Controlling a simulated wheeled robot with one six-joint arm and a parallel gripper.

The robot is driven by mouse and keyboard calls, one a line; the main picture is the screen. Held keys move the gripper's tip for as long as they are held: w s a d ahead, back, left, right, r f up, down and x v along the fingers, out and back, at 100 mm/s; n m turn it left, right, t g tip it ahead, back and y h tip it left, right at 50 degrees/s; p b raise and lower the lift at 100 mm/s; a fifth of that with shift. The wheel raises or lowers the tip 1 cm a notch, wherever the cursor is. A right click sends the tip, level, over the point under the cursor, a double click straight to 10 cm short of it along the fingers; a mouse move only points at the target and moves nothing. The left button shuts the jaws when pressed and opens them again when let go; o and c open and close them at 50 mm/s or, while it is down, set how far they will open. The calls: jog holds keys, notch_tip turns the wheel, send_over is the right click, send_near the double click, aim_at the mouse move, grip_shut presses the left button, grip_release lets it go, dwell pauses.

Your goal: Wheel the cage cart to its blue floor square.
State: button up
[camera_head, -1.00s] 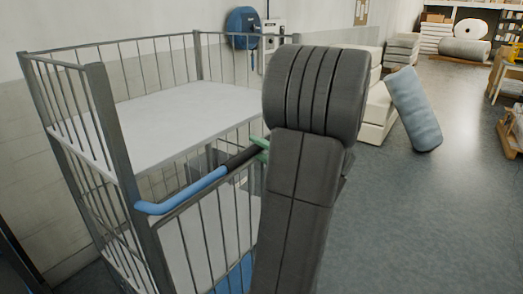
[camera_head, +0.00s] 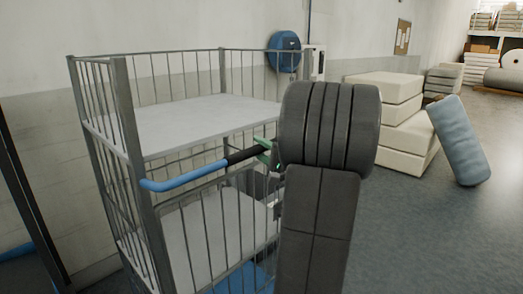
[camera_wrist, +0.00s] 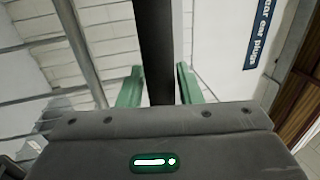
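The cage cart (camera_head: 122,110) is grey, with barred sides and pale shelves, and stands at the left of the head view. Its handle (camera_head: 185,180) is blue with a black middle; the black part (camera_wrist: 155,45) also shows in the wrist view. My gripper (camera_head: 268,153) has green fingers, one on each side of the black part, and appears shut on it. In the wrist view the fingers (camera_wrist: 160,88) flank the bar. A blue patch (camera_head: 245,280) shows low through the cart's bars; I cannot tell if it is floor marking. Another blue strip (camera_head: 14,253) shows at far left.
Cream stacked blocks (camera_head: 395,125) and a leaning blue-grey roll (camera_head: 459,140) stand to the right. A wall (camera_head: 185,25) with a blue round fixture (camera_head: 284,51) runs behind the cart. A dark post (camera_head: 25,200) is at left. Floor at lower right is clear (camera_head: 440,240).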

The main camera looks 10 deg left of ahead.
jog(key=shift+o, duration=0.9)
jog(key=b+v, duration=0.2)
jog(key=v, duration=1.1)
jog(key=shift+s+d, duration=0.25)
jog(key=shift+d, duration=0.05)
jog(key=shift+w+a, duration=0.1)
jog(key=p+x, duration=0.2)
jog(key=x, duration=1.1)
jog(key=shift+w+a, duration=0.2)
jog(key=shift+a, duration=0.05)
jog(key=shift+s+d, duration=0.15)
jog(key=shift+d, duration=0.1)
jog(key=shift+a, duration=0.1)
